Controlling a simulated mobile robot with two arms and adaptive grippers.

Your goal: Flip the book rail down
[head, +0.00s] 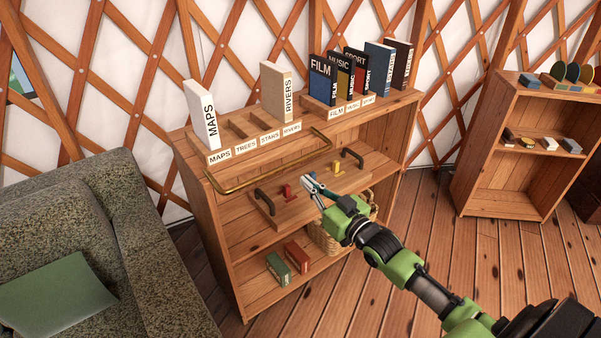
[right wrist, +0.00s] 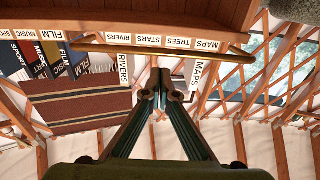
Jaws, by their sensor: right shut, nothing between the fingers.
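The brass book rail (head: 270,174) is a long bar with bent ends on the front of the bookcase's top. It stands out below the MAPS, TREES, STARS and RIVERS labels. In the right wrist view the rail (right wrist: 150,48) crosses just beyond the fingertips, under upside-down labels. My right gripper (head: 309,184) is shut and empty, in front of the bookcase and a little below the rail. In the right wrist view the fingertips (right wrist: 160,88) look apart from the rail. The MAPS book (head: 202,116) and RIVERS book (head: 276,92) stand upright on top. My left gripper is out of view.
A wooden tray (head: 290,211) with dark handles sits on the shelf below the rail, close to my gripper. A wicker basket (head: 323,238) and small red and green boxes are lower. A sofa (head: 70,210) stands left, another shelf (head: 505,150) right. Floor between the shelves is clear.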

